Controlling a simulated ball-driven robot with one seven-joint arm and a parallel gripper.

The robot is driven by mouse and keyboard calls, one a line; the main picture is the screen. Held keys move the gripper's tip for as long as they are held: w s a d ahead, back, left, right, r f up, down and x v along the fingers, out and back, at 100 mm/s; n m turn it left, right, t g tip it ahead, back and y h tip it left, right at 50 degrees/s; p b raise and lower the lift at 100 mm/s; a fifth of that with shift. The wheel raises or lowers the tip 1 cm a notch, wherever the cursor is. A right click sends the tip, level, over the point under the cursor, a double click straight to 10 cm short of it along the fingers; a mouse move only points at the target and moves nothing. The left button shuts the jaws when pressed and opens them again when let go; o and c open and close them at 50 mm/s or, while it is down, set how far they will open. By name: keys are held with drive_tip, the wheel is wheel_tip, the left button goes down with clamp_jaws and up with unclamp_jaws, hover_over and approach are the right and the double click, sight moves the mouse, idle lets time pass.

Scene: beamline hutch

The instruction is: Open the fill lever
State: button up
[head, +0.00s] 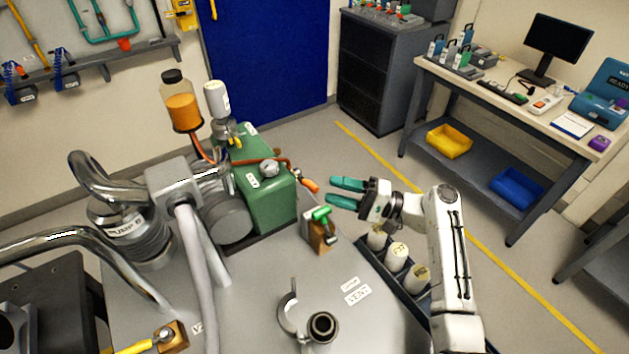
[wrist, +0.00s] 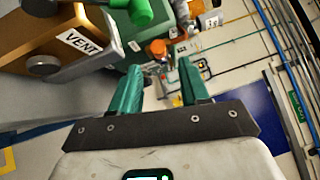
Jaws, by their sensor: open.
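An orange-handled lever (head: 310,184) sticks out from the green pump body (head: 268,192), at the end of a copper-coloured line. No readable label shows on it, so I cannot confirm that it is the fill lever. My gripper (head: 337,193) is open and empty just right of the orange handle, its teal fingers pointing left towards it, apart from it in the picture. In the wrist view a round orange end (wrist: 157,48) shows beyond the open fingers, probably this handle. A green-handled lever (head: 320,213) on a brass block stands just below the fingers; the wrist view shows its VENT label (wrist: 80,41).
A bottle of orange liquid (head: 184,110) and a white bottle (head: 217,98) stand above the pump. White cylinders (head: 397,256) sit in a dark rack under my arm.

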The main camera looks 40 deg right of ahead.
drive_tip(key=shift+p+x, duration=0.6)
drive_tip(key=shift+x, duration=2.1)
drive_tip(key=shift+c, duration=0.2)
clamp_jaws()
